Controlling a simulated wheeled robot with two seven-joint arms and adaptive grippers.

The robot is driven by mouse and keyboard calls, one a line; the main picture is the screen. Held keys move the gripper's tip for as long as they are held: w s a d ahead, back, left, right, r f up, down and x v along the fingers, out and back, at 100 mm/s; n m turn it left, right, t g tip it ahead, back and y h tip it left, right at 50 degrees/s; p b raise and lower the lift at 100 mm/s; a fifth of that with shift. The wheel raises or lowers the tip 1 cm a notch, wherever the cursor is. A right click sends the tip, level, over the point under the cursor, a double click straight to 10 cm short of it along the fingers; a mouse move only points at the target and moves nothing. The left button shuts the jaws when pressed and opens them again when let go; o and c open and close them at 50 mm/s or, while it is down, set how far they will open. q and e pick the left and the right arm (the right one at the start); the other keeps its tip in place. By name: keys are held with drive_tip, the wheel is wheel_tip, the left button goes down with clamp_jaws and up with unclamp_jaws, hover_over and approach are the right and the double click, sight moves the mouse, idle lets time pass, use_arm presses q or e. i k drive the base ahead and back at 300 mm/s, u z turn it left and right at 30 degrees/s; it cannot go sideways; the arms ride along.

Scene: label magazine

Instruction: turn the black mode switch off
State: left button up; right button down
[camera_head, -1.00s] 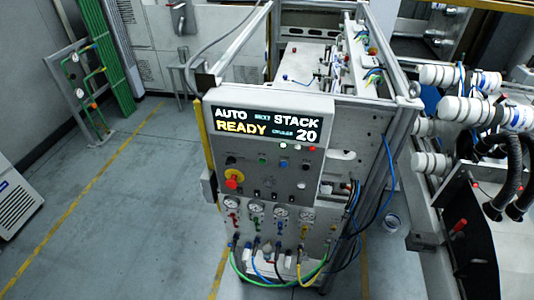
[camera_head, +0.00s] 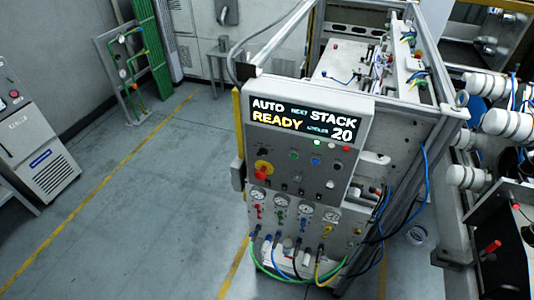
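The control panel (camera_head: 335,168) faces me in the middle of the head view, on the front of a metal-framed machine. Its display (camera_head: 303,120) reads AUTO, NEXT STACK, READY, CYCLES 20. Below it are small buttons, dark knobs and a red emergency stop (camera_head: 262,172) on a yellow base. A small black knob (camera_head: 263,152) sits above the emergency stop. Other dark knobs sit lower on the panel. The labels are too small to read, so I cannot tell which is the mode switch or its position. Neither of my grippers is in view.
Gauges (camera_head: 281,205) and looped hoses (camera_head: 295,275) are on the machine's lower front. Clear grey floor (camera_head: 150,220) with yellow lines lies left. A white cabinet (camera_head: 40,150) stands at the far left. White cylinders (camera_head: 500,122) and a black-edged machine crowd the right.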

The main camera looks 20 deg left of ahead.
sight(263, 152)
drive_tip(key=z, duration=0.05)
drive_tip(key=k, duration=0.5)
drive_tip(key=u, duration=0.95)
drive_tip(key=i, duration=0.9)
drive_tip(key=z, duration=0.9)
